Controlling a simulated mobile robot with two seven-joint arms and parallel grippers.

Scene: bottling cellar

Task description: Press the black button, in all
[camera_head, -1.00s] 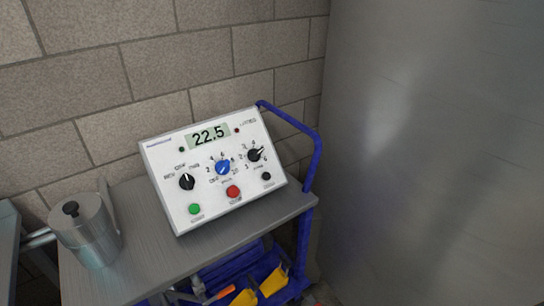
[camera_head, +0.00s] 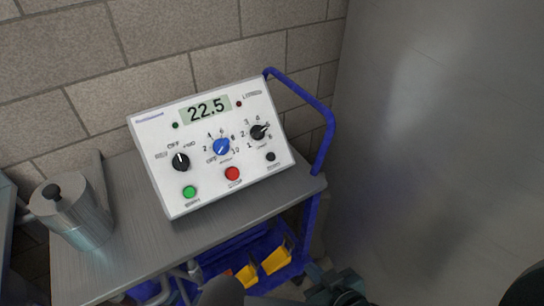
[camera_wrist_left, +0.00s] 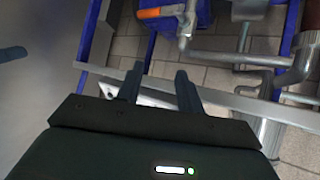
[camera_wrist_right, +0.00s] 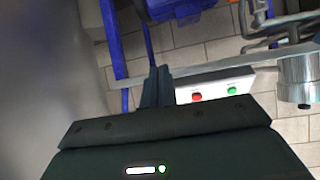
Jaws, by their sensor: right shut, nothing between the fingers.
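The black button (camera_head: 270,156) is small and round, at the lower right of the sloping face of a white control box (camera_head: 180,205). A red button (camera_head: 232,174) and a green button (camera_head: 190,192) are to its left. In the right wrist view, the red (camera_wrist_right: 196,96) and green buttons show beside my right fingers; the black one is not visible there. My right gripper (camera_wrist_right: 157,72) is shut and empty. My left gripper (camera_wrist_left: 157,76) is open and empty, with a white surface partly visible behind its fingers. Dark parts of mine show at the head view's bottom edge, apart from the button.
The box stands on a grey cart top (camera_head: 110,265) with a blue handle (camera_head: 325,120) at right. A metal pot (camera_head: 75,215) stands at left. Yellow bins (camera_head: 276,260) sit below. A brick wall is behind; a large grey surface (camera_head: 430,150) rises at right.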

